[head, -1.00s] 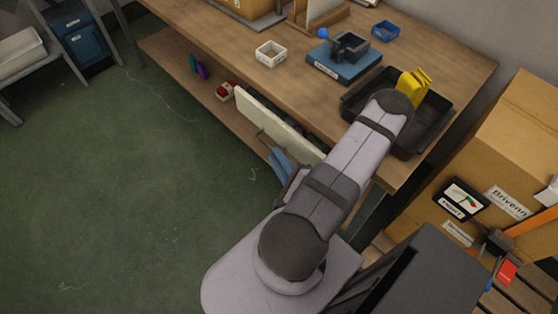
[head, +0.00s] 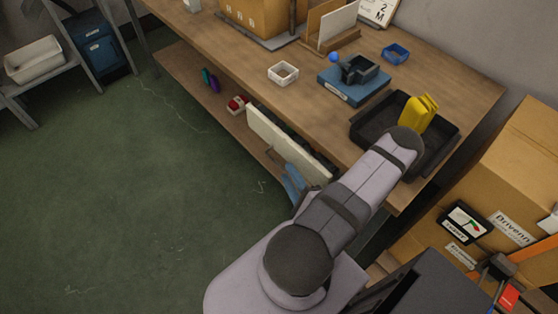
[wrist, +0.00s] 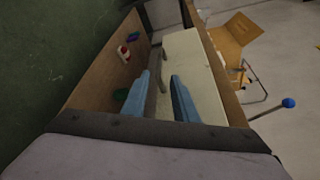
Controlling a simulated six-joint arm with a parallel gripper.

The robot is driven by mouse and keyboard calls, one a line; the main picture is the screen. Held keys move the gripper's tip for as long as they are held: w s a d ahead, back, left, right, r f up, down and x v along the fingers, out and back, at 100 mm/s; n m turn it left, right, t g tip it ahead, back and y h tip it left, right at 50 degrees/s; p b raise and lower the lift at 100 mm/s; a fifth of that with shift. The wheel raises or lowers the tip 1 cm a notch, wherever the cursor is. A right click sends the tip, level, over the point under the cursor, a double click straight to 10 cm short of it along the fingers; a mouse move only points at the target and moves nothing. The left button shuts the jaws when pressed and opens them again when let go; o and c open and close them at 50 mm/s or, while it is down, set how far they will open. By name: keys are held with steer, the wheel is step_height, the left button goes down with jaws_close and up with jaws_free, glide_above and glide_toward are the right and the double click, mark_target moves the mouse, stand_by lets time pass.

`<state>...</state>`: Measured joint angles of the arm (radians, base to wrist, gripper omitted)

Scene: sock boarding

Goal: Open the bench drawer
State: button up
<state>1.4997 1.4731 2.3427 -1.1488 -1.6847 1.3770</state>
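The bench drawer has a cream front (head: 283,143), seen under the bench top's front edge in the head view. A dark gap shows behind its upper edge, so it appears slightly open. The drawer front also shows in the wrist view (wrist: 191,62). A thin grey bar handle (wrist: 156,88) runs along it. My gripper (wrist: 162,82) has two blue fingers, spread apart, one on each side of the handle in the wrist view. Whether they touch it I cannot tell. In the head view the blue fingers (head: 293,185) are close to the drawer front, partly hidden by my arm.
The wooden bench (head: 235,55) carries a white box (head: 283,73), a blue scale-like block (head: 352,84), and a black tray (head: 372,125) with a yellow item (head: 420,112). A lower shelf (head: 190,80) holds small items. Cartons (head: 520,160) stand right. The green floor is clear.

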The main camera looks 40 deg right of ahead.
mark_target(278, 163)
steer(key=shift+s+a+f+n+t+h+p, duration=0.1)
steer(key=shift+a+f+n+t+h+p, duration=0.2)
steer(key=shift+n+p, duration=1.15)
steer(key=shift+w+a+f+n+t+h+p, duration=0.1)
steer(key=shift+a+n+t+h+p, duration=0.4)
steer(key=shift+p, duration=1.8)
steer(key=shift+s+a+f+n+t+h+p, duration=0.1)
steer(key=shift+a+f+n+t+p, duration=0.15)
steer(key=shift+n+p, duration=1.25)
steer(key=shift+m+p, duration=0.35)
steer(key=shift+d, duration=0.1)
steer(key=shift+p+x, duration=1)
steer(key=shift+x, duration=2.6)
steer(key=shift+c, duration=0.2)
